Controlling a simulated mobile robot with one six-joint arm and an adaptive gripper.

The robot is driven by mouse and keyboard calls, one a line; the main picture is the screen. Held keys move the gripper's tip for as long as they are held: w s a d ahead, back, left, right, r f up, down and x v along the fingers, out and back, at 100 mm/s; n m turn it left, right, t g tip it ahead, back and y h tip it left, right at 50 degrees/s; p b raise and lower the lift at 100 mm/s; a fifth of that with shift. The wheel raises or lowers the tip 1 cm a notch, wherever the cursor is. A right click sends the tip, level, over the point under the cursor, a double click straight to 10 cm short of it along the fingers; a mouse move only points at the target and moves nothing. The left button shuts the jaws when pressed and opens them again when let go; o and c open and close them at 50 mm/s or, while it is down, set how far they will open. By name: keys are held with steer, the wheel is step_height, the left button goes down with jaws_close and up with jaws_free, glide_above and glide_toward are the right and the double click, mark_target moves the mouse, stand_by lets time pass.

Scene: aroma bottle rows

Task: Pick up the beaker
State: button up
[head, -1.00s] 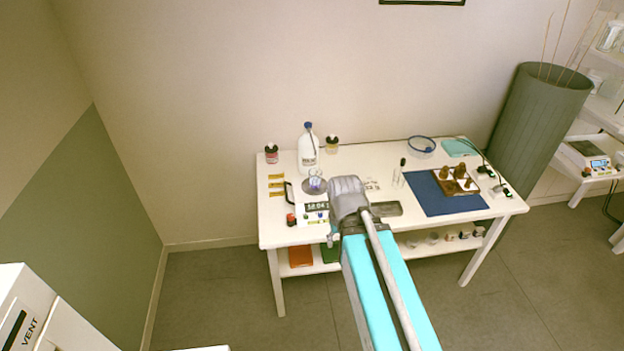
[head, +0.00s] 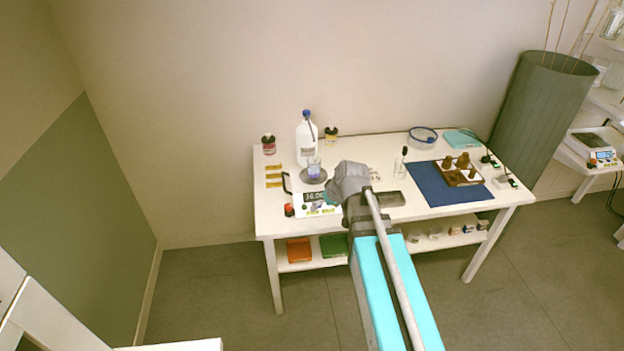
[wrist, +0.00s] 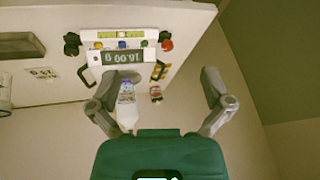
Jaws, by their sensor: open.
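The beaker (head: 313,168) is a small clear glass with bluish-purple contents. It stands upright on a round dark plate (head: 323,178) behind a digital scale display (head: 312,198), left of my arm's end. In the wrist view a purple-tinted patch (wrist: 127,88), probably the beaker, shows in front of a white bottle, near the left finger. My gripper (wrist: 158,88) is open with its two fingers wide apart and nothing between them that I can see clearly. In the head view my wrist hides the fingers.
A white bottle with a blue cap (head: 307,138) stands close behind the beaker. Dark-capped jars (head: 269,144) (head: 331,135) flank it. A black handle (head: 287,183) stands left of the beaker. A blue mat (head: 430,187) with a wooden rack (head: 462,177) lies to the right.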

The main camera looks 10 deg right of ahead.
steer(key=w+d+f+n+t+y+b, duration=0.1)
steer(key=w+f+t+b, duration=0.15)
steer(key=w, duration=0.35)
steer(key=w+f+t+b, duration=0.1)
steer(key=w+t+b, duration=0.1)
steer(key=w+b, duration=0.25)
steer(key=t+b, duration=0.4)
steer(key=b, duration=0.2)
glide_toward(317, 165)
steer(key=shift+s+d, duration=0.25)
steer(key=shift+s, duration=0.25)
steer(key=b+x, duration=0.2)
steer(key=x, duration=0.6)
steer(key=shift+b, duration=0.3)
steer(key=shift+w+a+f, duration=0.1)
steer(key=shift+w+a, duration=0.1)
steer(key=shift+w, duration=0.05)
steer(key=shift+b+x, duration=1)
steer(key=shift+x, duration=1.65)
